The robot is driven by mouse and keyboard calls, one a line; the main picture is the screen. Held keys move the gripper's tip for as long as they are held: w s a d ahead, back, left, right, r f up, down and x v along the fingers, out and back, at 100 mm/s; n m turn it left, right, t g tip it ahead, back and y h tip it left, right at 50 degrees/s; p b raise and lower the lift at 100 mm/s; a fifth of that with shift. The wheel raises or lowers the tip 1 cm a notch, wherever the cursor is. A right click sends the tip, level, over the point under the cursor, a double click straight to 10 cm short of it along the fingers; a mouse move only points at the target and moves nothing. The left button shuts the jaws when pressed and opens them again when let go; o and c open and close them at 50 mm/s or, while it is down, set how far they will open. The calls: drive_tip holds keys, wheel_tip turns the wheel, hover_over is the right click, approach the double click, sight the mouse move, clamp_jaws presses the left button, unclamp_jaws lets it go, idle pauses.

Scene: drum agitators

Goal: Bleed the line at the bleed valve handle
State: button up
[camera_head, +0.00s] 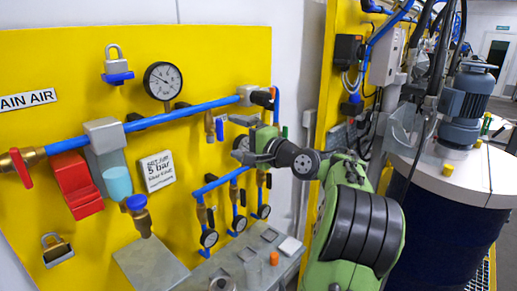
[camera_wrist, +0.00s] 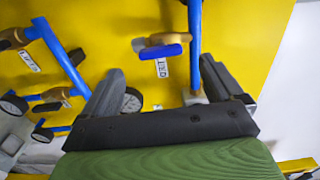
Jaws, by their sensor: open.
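A blue lever handle (camera_wrist: 160,52) on a brass valve shows in the wrist view beside a vertical blue pipe. A white tag hangs by it, its text too small to read; I take it for the bleed valve handle. In the head view a blue handle (camera_head: 220,129) on a brass valve hangs below the main pipe; I cannot tell for sure that it is the same one. My gripper (camera_wrist: 160,88) is open and empty, its two fingers apart below the blue handle in the picture, not touching it. In the head view my gripper (camera_head: 247,150) is in front of the yellow panel.
A main blue pipe (camera_head: 205,106) crosses the yellow panel, with a large gauge (camera_head: 162,81) above. Branch pipes with small gauges (camera_head: 208,238) stand low and close to my arm. A red block (camera_head: 75,184) and brass valve (camera_head: 138,215) are left. A drum (camera_head: 450,175) stands right.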

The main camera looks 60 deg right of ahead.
drive_tip(key=s+a, duration=0.1)
drive_tip(key=s, duration=0.8)
drive_tip(key=shift+s+b, duration=0.25)
drive_tip(key=shift+b, duration=0.05)
drive_tip(key=shift+f, duration=0.1)
